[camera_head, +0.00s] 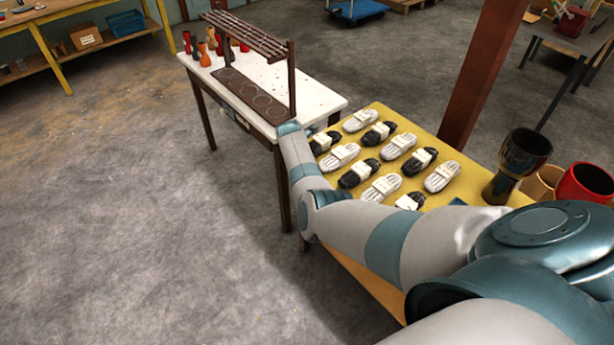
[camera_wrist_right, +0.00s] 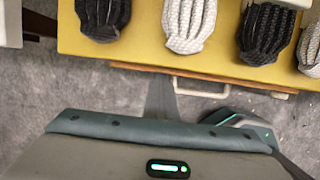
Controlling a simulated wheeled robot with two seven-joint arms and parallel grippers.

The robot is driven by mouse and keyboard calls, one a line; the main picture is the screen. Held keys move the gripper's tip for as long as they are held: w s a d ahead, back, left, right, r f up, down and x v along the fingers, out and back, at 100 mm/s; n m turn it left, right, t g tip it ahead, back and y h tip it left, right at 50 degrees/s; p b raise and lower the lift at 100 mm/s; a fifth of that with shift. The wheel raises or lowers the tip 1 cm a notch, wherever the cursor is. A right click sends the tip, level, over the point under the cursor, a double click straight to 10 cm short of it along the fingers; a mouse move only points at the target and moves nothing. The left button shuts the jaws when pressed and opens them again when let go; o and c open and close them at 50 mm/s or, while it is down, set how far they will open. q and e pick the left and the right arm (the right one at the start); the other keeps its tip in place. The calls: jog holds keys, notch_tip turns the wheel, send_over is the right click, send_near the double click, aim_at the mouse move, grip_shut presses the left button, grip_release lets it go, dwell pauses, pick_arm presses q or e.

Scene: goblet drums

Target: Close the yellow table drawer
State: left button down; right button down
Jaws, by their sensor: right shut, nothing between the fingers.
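The yellow table (camera_head: 415,140) stands at centre right with several gloves on its top. Its yellow edge (camera_wrist_right: 140,52) crosses the upper part of the right wrist view. Just beyond that edge shows a thin wooden drawer front (camera_wrist_right: 215,78) with a pale handle (camera_wrist_right: 205,98). The front sticks out only slightly past the tabletop; I cannot tell whether a gap remains behind it. My right gripper (camera_wrist_right: 160,88) is shut and empty, its narrow tip close to the handle's left end; contact cannot be told. In the head view my right arm hides the handle. My left gripper is out of view.
Pairs of gloves (camera_head: 382,187) cover the tabletop. A dark goblet drum (camera_head: 521,160) and a red drum (camera_head: 585,183) stand at the right. A white table (camera_head: 310,98) with a dark rack stands beyond. The floor (camera_head: 130,230) at left is clear.

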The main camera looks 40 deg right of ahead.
jog(key=a+r+p, duration=0.1)
jog(key=a+r, duration=0.4)
jog(key=r, duration=0.4)
jog(key=shift+s+a+r, duration=0.2)
jog(key=shift+a+r, duration=0.15)
jog(key=shift+a, duration=0.05)
